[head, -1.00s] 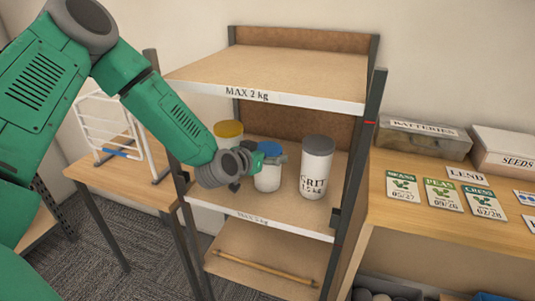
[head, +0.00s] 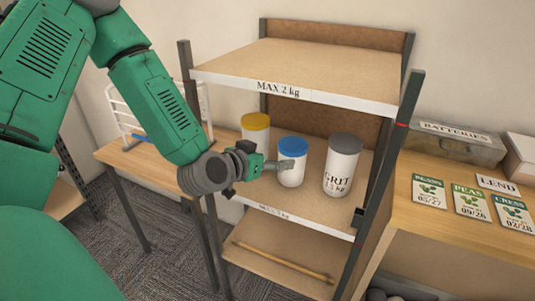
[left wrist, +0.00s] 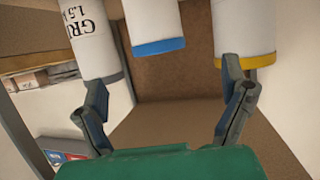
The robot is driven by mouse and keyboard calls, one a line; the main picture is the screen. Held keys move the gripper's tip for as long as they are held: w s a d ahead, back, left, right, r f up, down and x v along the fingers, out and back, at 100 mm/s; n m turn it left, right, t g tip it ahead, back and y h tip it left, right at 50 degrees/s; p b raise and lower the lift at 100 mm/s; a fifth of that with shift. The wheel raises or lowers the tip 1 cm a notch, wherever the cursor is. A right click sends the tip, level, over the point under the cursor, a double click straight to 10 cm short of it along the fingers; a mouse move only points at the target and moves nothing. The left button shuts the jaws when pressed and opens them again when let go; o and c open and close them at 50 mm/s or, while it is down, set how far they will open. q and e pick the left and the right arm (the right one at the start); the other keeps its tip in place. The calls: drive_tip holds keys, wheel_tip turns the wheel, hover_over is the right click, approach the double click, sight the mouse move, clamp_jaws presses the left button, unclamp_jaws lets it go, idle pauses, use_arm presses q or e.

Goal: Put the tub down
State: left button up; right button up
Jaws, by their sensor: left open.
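A white tub with a blue lid (head: 292,150) stands upright on the middle shelf (head: 310,207) of the rack. It also shows upside down at the top of the left wrist view (left wrist: 155,22). My left gripper (head: 281,166) is open and beside the tub's left in the head view, one finger overlapping its front. In the left wrist view the fingers (left wrist: 160,90) are spread wide and the blue-lidded tub lies beyond them, apart from them. The far finger is hard to see in the head view. My right gripper is out of view.
A yellow-lidded tub (head: 255,125) stands left of the blue-lidded one, a grey-lidded GRIT tub (head: 342,165) right. The top shelf (head: 310,68) overhangs them, empty. A post (head: 395,170) bounds the right front. A rod (head: 285,264) lies on the bottom shelf.

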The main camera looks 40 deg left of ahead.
use_arm(q)
drive_tip(key=s+d+f+m+g+h, duration=0.1)
drive_tip(key=s+d+f+g, duration=0.3)
drive_tip(key=f, duration=0.3)
drive_tip(key=s+d+f+g+h, duration=0.1)
drive_tip(key=s+d+f+g, duration=0.1)
drive_tip(key=s+d+f, duration=0.35)
drive_tip(key=s+f+g+y, duration=0.1)
drive_tip(key=s+f+g, duration=0.2)
drive_tip(key=s+f, duration=0.3)
drive_tip(key=s+f+g, duration=0.4)
drive_tip(key=s+f, duration=0.2)
drive_tip(key=s, duration=0.7)
drive_tip(key=shift+s+d+f+y, duration=0.15)
drive_tip(key=shift+s+d+y, duration=0.05)
drive_tip(key=shift+y, duration=0.2)
